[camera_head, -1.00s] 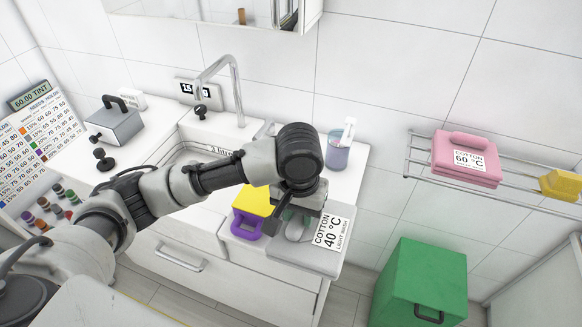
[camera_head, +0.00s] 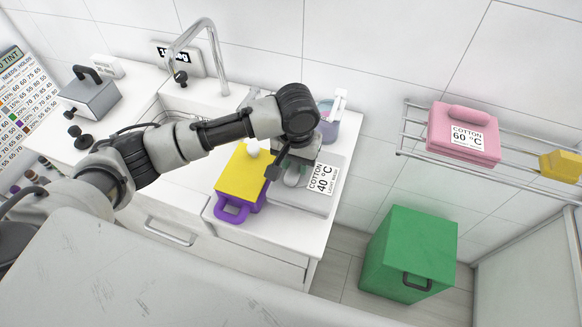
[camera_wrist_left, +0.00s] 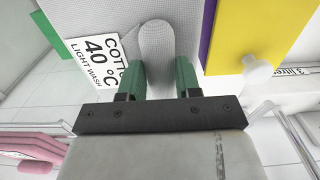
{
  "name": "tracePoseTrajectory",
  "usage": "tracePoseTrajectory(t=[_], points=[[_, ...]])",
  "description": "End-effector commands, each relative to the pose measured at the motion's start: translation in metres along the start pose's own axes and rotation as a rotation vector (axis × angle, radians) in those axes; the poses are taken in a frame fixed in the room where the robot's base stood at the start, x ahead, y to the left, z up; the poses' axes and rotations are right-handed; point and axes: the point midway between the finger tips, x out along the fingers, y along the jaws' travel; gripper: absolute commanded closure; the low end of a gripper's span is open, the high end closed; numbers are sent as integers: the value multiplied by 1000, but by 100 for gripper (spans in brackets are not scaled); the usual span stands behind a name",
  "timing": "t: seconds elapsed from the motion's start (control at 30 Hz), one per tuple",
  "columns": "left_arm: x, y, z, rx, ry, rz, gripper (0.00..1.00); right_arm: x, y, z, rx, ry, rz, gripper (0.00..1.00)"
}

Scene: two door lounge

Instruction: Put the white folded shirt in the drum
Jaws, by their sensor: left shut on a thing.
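The white folded shirt (camera_head: 300,203) is a pale grey-white flat block with a rounded handle and a "COTTON 40 °C LIGHT WASH" label. It is at the right end of the white counter; I cannot tell whether it is lifted off it. My left gripper (camera_head: 293,178) is shut on the shirt's handle from above. In the left wrist view, the green fingers of the gripper (camera_wrist_left: 158,80) stand either side of the handle, with the shirt (camera_wrist_left: 110,18) beyond. My right gripper is not in view. I see no drum in these frames.
A yellow and purple block (camera_head: 241,175) sits just left of the shirt. A cup (camera_head: 328,122) stands behind it. A tap (camera_head: 213,55) rises over the sink. A wall rack holds a pink folded bundle (camera_head: 463,133). A green box (camera_head: 408,250) stands on the floor at right.

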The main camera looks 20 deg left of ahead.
Motion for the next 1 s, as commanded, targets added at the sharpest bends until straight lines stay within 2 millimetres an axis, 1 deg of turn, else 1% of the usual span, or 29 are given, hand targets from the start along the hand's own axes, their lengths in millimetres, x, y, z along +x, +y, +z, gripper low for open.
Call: tracePoseTrajectory(t=[0.03,0.17,0.3,0.43,0.83,0.87,1.0], points=[[2,-6,0,-1,0,-1,100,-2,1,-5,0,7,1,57],[8,-11,0,0,1,1,100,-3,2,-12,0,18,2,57],[28,-11,1,0,-1,-1,100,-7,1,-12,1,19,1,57],[43,-11,0,1,1,0,100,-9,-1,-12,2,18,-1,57],[49,-11,0,0,2,1,100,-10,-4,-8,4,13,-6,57],[49,-11,0,1,2,0,62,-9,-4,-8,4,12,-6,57],[49,-11,0,1,2,0,41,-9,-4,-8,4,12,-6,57]])
